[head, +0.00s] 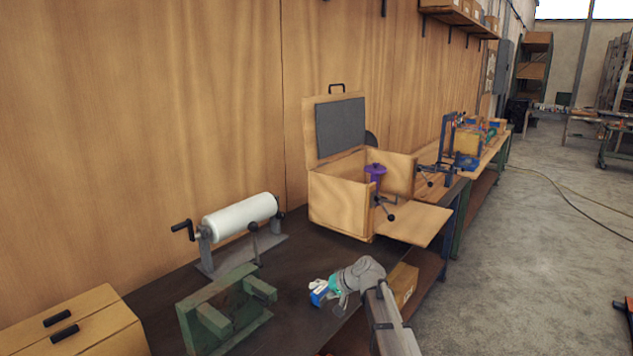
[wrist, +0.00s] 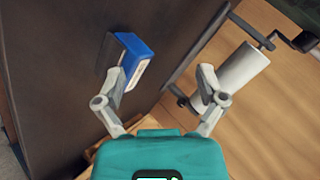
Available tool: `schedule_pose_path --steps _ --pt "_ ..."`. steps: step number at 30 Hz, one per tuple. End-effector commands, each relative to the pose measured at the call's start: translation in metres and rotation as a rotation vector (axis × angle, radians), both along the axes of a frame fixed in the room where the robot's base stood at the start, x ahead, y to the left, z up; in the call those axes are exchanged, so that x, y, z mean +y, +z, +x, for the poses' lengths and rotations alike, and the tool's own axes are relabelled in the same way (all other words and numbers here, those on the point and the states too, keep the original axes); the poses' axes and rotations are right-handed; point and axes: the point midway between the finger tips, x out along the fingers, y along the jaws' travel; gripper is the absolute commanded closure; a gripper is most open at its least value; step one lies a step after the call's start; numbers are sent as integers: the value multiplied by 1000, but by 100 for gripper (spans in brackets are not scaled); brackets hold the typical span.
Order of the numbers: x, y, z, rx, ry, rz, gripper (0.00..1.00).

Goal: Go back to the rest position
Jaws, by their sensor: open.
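My gripper (head: 340,283) is over the dark table near its front edge, at the lower middle of the head view. In the wrist view my gripper (wrist: 163,82) has its two grey fingers spread apart with nothing between them. A purple flanged pipe (head: 375,172) stands upright in the open wooden box (head: 336,203), its lower end hidden by the box wall. The box's lid is raised and its front flap is folded down. The pipe is well away from my gripper, farther back to the right.
A blue and white box (head: 319,292) lies by my gripper; it appears beyond the left finger in the wrist view (wrist: 130,58). A white roll on a stand (head: 240,217), a green metal fixture (head: 222,310) and a wooden case (head: 78,330) are to the left. Open floor (head: 540,270) lies right.

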Motion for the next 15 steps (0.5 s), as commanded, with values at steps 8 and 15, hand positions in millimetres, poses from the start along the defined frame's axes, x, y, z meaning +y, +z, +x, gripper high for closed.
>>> schedule_pose_path --steps 8,15 --pt "-62 -42 -112 140 26 -331 11" --pt "-108 -59 -177 244 13 -550 11"
